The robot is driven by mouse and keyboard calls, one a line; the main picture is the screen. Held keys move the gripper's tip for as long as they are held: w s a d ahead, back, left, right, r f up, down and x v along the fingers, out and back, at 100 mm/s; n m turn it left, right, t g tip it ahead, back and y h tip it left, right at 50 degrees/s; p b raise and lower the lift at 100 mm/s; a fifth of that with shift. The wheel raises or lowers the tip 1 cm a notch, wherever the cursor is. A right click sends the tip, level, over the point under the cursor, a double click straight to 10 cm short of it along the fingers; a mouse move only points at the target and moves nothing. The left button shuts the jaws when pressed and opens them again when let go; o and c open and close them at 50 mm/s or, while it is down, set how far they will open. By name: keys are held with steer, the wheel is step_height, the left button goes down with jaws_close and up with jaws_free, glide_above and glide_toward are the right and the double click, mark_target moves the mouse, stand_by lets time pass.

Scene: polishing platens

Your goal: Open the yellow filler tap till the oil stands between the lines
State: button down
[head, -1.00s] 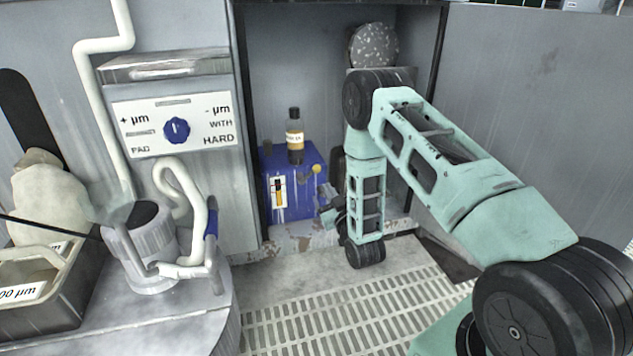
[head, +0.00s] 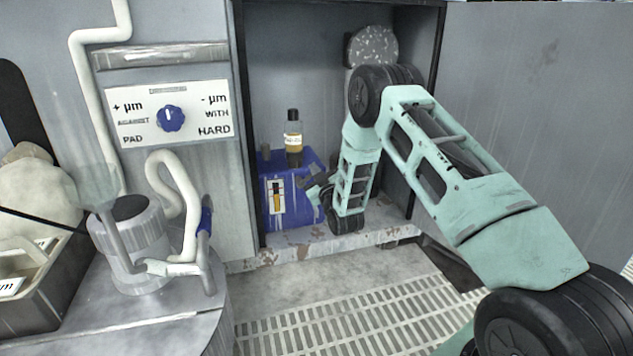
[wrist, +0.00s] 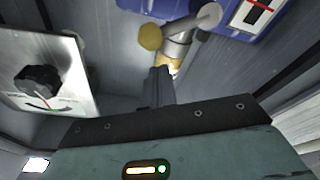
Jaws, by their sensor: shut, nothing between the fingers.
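The blue oil box (head: 308,161) stands in the open cabinet, and its corner shows at the top of the wrist view (wrist: 215,22). The sight gauge (head: 277,196) on its front is a white plate with a narrow amber column; I cannot read the level against the lines. Its plate partly shows in the wrist view (wrist: 250,14). The filler tap has a yellow knob (wrist: 151,37) on a grey metal body (wrist: 177,48); in the head view my arm hides it. My gripper (wrist: 162,75) is shut and empty, its tips just below the tap; contact is unclear.
An amber bottle (head: 293,140) stands on the box. A speckled disc (head: 373,46) is behind my arm. A panel with a blue knob (head: 171,118) is on the left. The wrist view shows a dial with a black knob (wrist: 38,80). The cabinet wall is close on the right.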

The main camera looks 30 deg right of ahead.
steer(key=shift+w+d+f, duration=0.2)
steer(key=shift+d+f, duration=0.15)
steer(key=shift+f, duration=0.2)
steer(key=shift+s+d+f+m+h, duration=0.15)
steer(key=shift+d+f+m+h, duration=0.15)
steer(key=shift+d+f+m, duration=0.4)
steer(key=shift+a+r, duration=0.15)
